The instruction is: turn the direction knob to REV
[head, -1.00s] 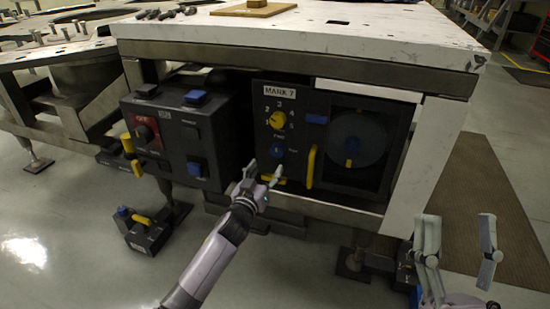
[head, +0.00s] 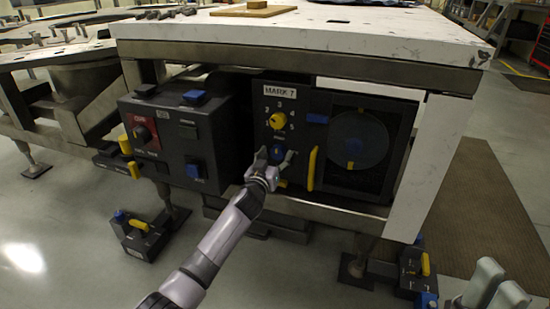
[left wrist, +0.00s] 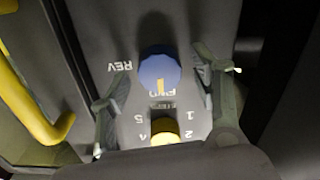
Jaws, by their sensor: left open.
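The blue direction knob (head: 278,152) is on the dark MARK 7 panel, below a yellow numbered knob (head: 277,120). In the left wrist view the blue knob (left wrist: 160,70) shows upside down, its yellow mark pointing at the FWD label. The REV label (left wrist: 118,67) is to its left in that view. My left gripper (head: 274,157) is open at the panel, its fingers (left wrist: 161,65) on either side of the blue knob with gaps. Part of my right gripper (head: 495,287) shows at the bottom right, cut off by the frame edge, away from the panel.
A yellow handle (head: 312,168) stands just right of the knob; it also shows in the left wrist view (left wrist: 30,105). A grey control box (head: 175,143) juts out at the left. The white tabletop (head: 330,30) overhangs the panel. Floor in front is mostly clear.

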